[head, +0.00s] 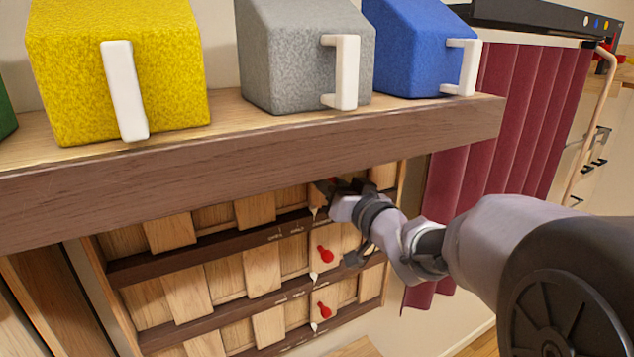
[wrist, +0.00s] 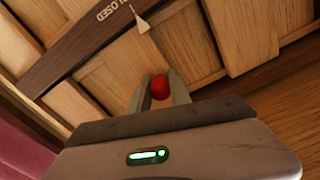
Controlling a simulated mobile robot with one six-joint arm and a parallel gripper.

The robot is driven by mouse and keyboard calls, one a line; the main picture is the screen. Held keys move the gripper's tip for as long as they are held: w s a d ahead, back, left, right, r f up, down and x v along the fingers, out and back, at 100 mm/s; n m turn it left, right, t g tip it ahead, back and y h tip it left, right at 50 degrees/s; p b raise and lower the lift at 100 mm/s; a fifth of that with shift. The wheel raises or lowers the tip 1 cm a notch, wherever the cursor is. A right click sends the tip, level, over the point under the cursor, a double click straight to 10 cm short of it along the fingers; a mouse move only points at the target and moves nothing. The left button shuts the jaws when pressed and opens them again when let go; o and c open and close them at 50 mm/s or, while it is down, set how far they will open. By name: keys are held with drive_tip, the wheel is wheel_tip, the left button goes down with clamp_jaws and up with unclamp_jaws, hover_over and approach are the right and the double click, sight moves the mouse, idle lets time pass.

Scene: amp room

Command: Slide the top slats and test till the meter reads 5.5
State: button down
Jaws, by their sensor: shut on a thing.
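A wooden slatted panel (head: 180,300) stands under the shelf, with dark rails (head: 220,242) across its rows of slats. My gripper (head: 335,190) is at the top row, partly hidden by its own wrist. In the wrist view, its fingers (wrist: 160,95) are shut on a red knob (wrist: 160,87) in front of the top slats (wrist: 190,45). A white pointer (wrist: 142,25) is beside the lettering "CLOSED" on the dark rail (wrist: 75,45). Two lower red knobs (head: 325,255) (head: 323,310) stand free on the rows below. No meter reading is visible.
A wooden shelf (head: 250,150) overhangs the panel closely above my gripper. It carries yellow (head: 70,80), grey (head: 290,60) and blue (head: 405,50) blocks with white handles. A dark red curtain (head: 510,130) hangs to the right, near my arm. A black box (head: 530,20) is at the upper right.

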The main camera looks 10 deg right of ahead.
idle(0.4)
drive_tip(key=shift+s+a+f+b, duration=0.2)
drive_tip(key=shift+a+b, duration=0.25)
drive_tip(key=shift+b, duration=0.15)
drive_tip(key=shift+s+a+r+b, duration=0.1)
drive_tip(key=shift+s+a+b, duration=0.1)
drive_tip(key=shift+a, duration=0.35)
drive_tip(key=shift+s+a+r+b, duration=0.1)
drive_tip(key=shift+s+a, duration=0.05)
drive_tip(key=shift+a, duration=0.4)
drive_tip(key=c, duration=1.2)
unclamp_jaws()
drive_tip(key=shift+w+d, duration=0.15)
drive_tip(key=shift+d, duration=0.2)
drive_tip(key=shift+a, duration=0.1)
drive_tip(key=v, duration=1.7)
drive_tip(key=shift+s, duration=0.3)
